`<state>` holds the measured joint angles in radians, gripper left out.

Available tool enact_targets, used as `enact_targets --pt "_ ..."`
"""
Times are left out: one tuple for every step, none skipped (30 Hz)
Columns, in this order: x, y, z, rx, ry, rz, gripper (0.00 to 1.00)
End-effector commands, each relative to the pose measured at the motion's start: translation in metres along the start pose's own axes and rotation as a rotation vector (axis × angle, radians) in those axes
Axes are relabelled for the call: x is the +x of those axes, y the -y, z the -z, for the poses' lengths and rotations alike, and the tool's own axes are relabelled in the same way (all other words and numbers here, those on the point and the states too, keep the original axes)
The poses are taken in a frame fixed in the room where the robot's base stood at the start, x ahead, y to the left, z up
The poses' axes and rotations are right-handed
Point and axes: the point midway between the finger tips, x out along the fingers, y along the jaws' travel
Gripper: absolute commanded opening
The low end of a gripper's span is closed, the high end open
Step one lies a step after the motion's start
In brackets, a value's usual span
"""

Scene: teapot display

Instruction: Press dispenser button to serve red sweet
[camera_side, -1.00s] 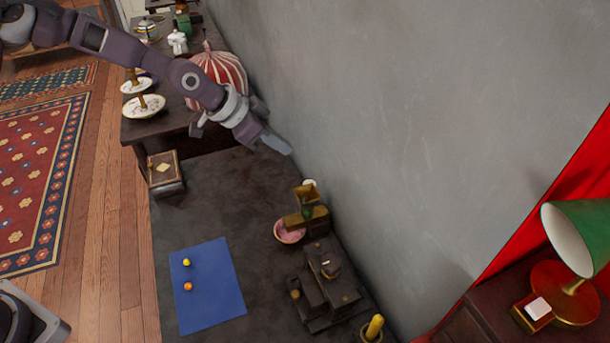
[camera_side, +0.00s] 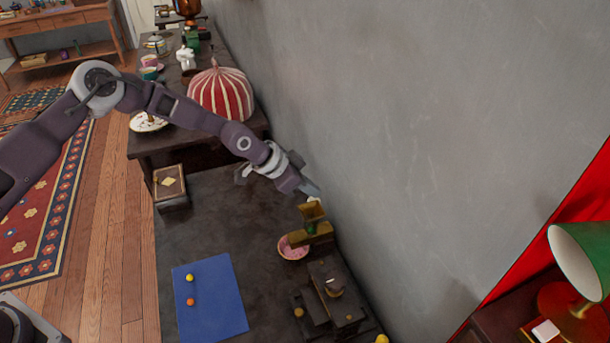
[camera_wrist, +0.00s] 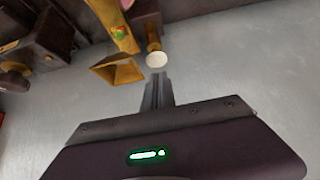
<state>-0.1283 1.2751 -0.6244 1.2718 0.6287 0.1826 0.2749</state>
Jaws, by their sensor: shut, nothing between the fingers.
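The brass dispenser (camera_side: 313,213) stands on the dark table near the wall, with a square brass funnel that also shows in the wrist view (camera_wrist: 117,72). Its white round button (camera_wrist: 156,60) lies just beyond my fingertips in the wrist view; in the side view only a pale bit of it (camera_side: 313,200) shows. A pink bowl (camera_side: 292,247) sits below the dispenser. My gripper (camera_side: 313,190) is shut and empty, its tips close to the button; whether they touch cannot be told. A yellow sweet (camera_side: 190,278) and an orange-red sweet (camera_side: 190,301) lie on the blue mat (camera_side: 225,315).
A dark stepped wooden stand (camera_side: 335,290) is in front of the dispenser. A dark box (camera_side: 170,186) stands at the table's left edge. A red-and-white striped dome (camera_side: 221,93) is behind my arm. The grey wall (camera_side: 430,130) is close on the right. The middle of the table is clear.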

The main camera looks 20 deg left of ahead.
Motion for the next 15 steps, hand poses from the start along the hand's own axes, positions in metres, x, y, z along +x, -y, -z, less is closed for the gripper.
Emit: enact_targets --pt "0.0040 -0.0002 -0.0040 -0.001 0.001 -0.001 0.00" --pt "0.0058 -0.0002 -0.0059 0.000 0.001 -0.001 0.00" --pt "0.0075 -0.0001 -0.0077 0.001 0.001 0.000 0.00" --pt "0.0085 0.0000 -0.0086 0.001 0.000 0.000 0.00" --pt "0.0091 0.0000 -0.0092 0.001 0.000 0.000 0.00" --pt "0.0097 0.0001 -0.0098 0.001 0.000 0.000 0.00" --pt "0.0100 0.0001 -0.0101 0.001 0.000 0.000 0.00" --pt "0.0100 0.0001 -0.0102 0.001 -0.001 0.000 0.00" --pt "0.0100 0.0001 -0.0102 0.001 -0.001 0.001 0.00" --pt "0.0100 0.0001 -0.0101 0.001 -0.001 0.000 0.00" --pt "0.0099 0.0001 -0.0101 0.001 0.000 0.000 0.00" --pt "0.0099 0.0001 -0.0101 0.001 0.000 0.000 0.00" --pt "0.0098 0.0001 -0.0101 0.001 0.000 0.000 0.00" --pt "0.0098 0.0001 -0.0102 0.001 0.000 0.000 0.00" --pt "0.0103 0.0000 -0.0107 0.001 0.000 0.000 0.00"
